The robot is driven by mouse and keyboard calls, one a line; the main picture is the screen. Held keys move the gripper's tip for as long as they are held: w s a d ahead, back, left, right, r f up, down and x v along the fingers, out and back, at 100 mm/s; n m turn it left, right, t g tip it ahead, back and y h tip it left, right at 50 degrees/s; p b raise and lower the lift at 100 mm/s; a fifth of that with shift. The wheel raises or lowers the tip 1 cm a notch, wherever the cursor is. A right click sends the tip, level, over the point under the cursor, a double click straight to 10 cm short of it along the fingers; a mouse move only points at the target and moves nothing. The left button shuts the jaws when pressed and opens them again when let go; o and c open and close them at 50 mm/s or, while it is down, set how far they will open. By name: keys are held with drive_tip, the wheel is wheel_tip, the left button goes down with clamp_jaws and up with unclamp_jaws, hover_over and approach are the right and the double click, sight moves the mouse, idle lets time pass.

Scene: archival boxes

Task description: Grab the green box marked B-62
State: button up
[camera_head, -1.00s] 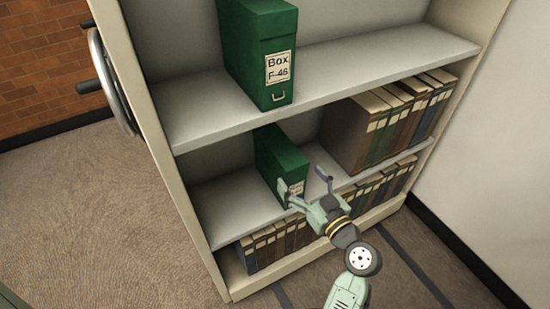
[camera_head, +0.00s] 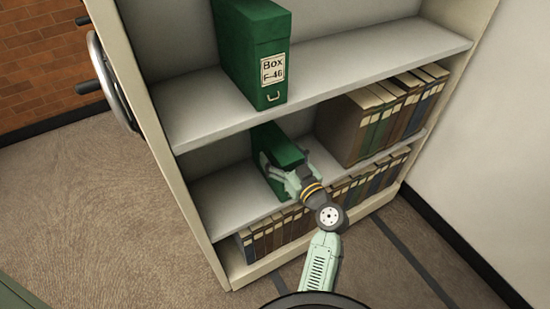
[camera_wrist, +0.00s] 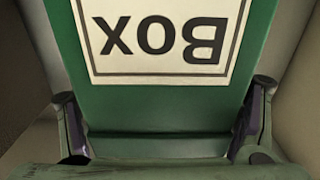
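A green box (camera_head: 275,144) stands on the middle shelf of the bookcase. My gripper (camera_head: 284,178) is at its front end. In the wrist view the green box front (camera_wrist: 160,112) fills the middle, with a white label (camera_wrist: 160,45) reading "Box" upside down. The box number is outside this view, and in the head view my gripper covers the label. My gripper's two fingers (camera_wrist: 160,118) are spread, one on each side of the box front. Whether the pads touch the box sides is hard to tell.
Another green box (camera_head: 254,50), labelled F-46, stands on the shelf above. A row of binders (camera_head: 372,122) stands to the right on the middle shelf. More binders (camera_head: 270,236) fill the bottom shelf. The upper shelf board (camera_head: 205,115) is close above my gripper.

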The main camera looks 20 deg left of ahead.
drive_tip(key=c, duration=1.7)
drive_tip(key=shift+r, duration=0.15)
drive_tip(key=shift+c, duration=0.4)
